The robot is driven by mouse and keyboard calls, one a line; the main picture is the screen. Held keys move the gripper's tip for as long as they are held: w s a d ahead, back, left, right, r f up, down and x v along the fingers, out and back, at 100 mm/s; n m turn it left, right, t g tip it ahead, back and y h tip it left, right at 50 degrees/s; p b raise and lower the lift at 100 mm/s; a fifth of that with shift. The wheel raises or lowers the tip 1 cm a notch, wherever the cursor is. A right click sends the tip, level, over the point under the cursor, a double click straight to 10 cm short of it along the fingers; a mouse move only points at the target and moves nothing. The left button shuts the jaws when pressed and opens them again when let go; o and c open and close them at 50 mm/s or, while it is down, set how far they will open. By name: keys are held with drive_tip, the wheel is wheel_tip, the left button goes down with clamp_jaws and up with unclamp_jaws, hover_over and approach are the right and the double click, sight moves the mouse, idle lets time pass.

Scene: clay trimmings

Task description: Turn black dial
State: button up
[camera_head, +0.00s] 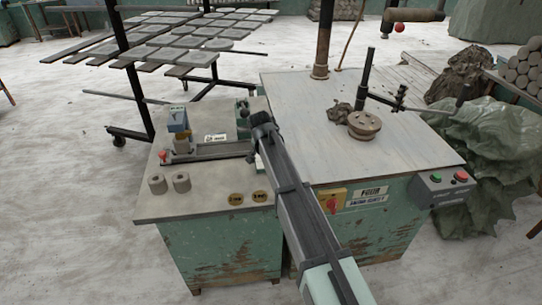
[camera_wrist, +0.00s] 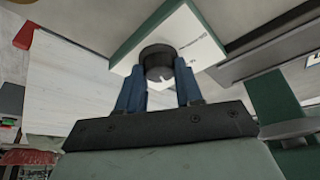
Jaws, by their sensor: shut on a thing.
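The black dial (camera_wrist: 157,60) is a short dark cylinder standing out from the pale face of a green-edged box (camera_wrist: 192,40) in the wrist view. My gripper (camera_wrist: 158,75) has its two blue fingers on either side of the dial, shut on it. In the head view my gripper (camera_head: 260,142) reaches the back right of the left worktop, beside a small green device. My arm hides the dial there, and its turn angle cannot be told.
A pale table (camera_head: 390,150) with a brown round piece (camera_head: 364,124) lies to the right. A red switch (camera_head: 332,202) sits on its front.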

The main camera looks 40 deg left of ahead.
idle(0.4)
drive_tip(key=o, duration=1)
drive_tip(key=shift+o, duration=0.2)
drive_tip(key=a+v, duration=0.1)
drive_tip(key=v, duration=1.2)
drive_tip(key=shift+d+r, duration=0.4)
drive_tip(key=shift+d, duration=0.05)
drive_tip(key=shift+s, duration=0.1)
